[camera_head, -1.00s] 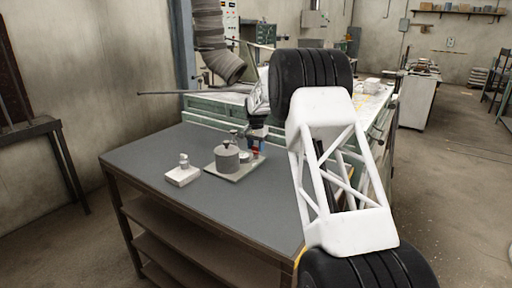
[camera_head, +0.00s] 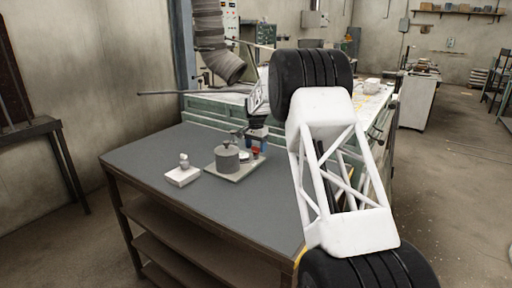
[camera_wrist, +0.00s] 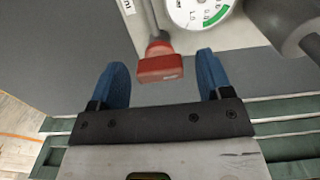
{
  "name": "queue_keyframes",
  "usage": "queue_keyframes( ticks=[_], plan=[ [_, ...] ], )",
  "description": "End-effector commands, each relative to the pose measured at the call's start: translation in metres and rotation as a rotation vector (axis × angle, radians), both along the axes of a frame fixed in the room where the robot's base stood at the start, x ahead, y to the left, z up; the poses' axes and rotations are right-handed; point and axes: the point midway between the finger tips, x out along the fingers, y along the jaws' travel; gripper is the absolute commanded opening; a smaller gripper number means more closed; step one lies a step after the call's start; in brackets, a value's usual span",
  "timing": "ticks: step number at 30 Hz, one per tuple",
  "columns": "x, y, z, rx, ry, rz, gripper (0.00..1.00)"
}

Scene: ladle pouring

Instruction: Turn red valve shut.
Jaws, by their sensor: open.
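The red valve (camera_wrist: 160,66) shows in the wrist view as a red block-like handle at the end of a grey pipe. It lies between and just ahead of the two blue fingers of my gripper (camera_wrist: 162,78), with gaps on both sides. In the head view the red valve (camera_head: 256,151) is a small red spot at the right edge of the base plate. The fingers are open and hold nothing.
A round gauge (camera_wrist: 200,8) sits beside the valve. A grey lidded pot (camera_head: 227,158) stands on the plate (camera_head: 240,174). A small white block with a knob (camera_head: 183,175) stands to its left. The front of the grey table (camera_head: 235,205) is clear.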

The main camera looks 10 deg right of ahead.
Motion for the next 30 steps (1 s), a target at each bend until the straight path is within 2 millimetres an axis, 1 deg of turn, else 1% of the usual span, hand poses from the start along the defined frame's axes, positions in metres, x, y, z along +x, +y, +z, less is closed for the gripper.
queue_keyframes(
  ticks=[6,11,17,24,30],
  plan=[
    [0.000,0.000,0.001,0.000,0.000,0.000,0.72],
    [0.000,0.000,0.010,0.000,0.000,0.000,0.72],
    [0.000,0.000,0.032,-0.001,-0.001,0.000,0.72],
    [0.000,0.000,0.062,0.000,0.000,0.000,0.72],
    [0.000,0.000,0.076,0.000,0.000,0.000,0.72]
  ],
)
